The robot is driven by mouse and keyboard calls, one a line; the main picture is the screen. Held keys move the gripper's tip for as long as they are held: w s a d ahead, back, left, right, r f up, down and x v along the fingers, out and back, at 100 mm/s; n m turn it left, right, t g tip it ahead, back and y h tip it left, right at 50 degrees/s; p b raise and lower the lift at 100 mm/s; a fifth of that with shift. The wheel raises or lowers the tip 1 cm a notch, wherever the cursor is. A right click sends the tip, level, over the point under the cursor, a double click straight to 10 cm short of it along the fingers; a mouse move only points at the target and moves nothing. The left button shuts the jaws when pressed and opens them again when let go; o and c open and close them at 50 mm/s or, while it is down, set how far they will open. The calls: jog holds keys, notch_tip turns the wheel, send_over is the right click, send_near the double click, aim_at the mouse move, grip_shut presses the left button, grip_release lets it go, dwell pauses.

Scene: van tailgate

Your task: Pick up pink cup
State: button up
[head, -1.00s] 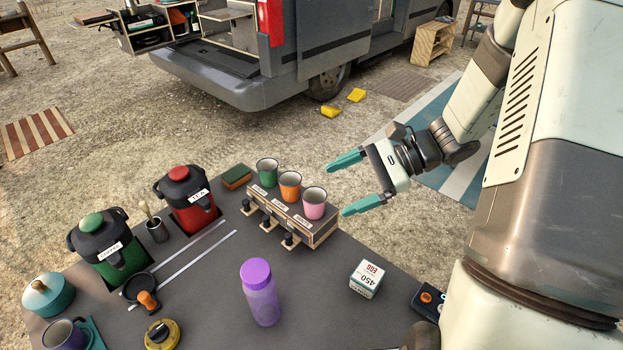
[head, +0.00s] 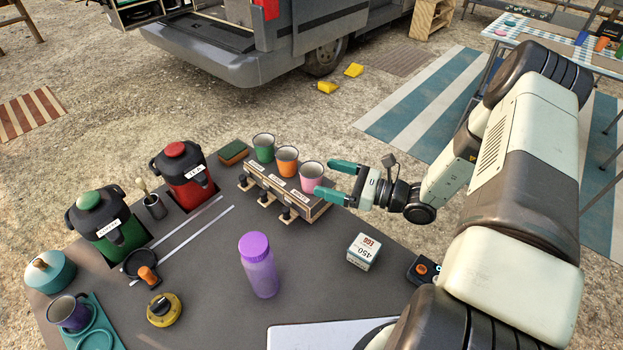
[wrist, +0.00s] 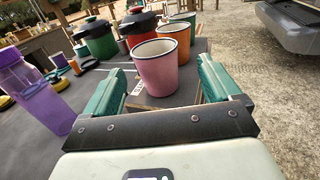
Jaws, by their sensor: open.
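The pink cup (head: 312,177) stands upright at the right end of a small wooden rack (head: 309,211), beside the orange cup (head: 287,161) and the green cup (head: 263,148). My gripper (head: 332,178) is open, with its teal fingers pointing left at the pink cup. In the wrist view the pink cup (wrist: 156,68) stands just ahead between the two open fingers (wrist: 160,85), with the orange cup (wrist: 175,40) close behind it. I cannot tell whether either finger touches the cup.
A purple bottle (head: 259,265) and a white box (head: 364,251) stand on the grey table in front of the rack. Red (head: 186,173) and green (head: 106,225) dispensers are to the left. A sponge (head: 233,153) lies beside the rack.

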aim_at(311, 174)
jog(key=x, duration=0.5)
jog(key=shift+s+a, duration=0.1)
jog(key=shift+a, duration=0.15)
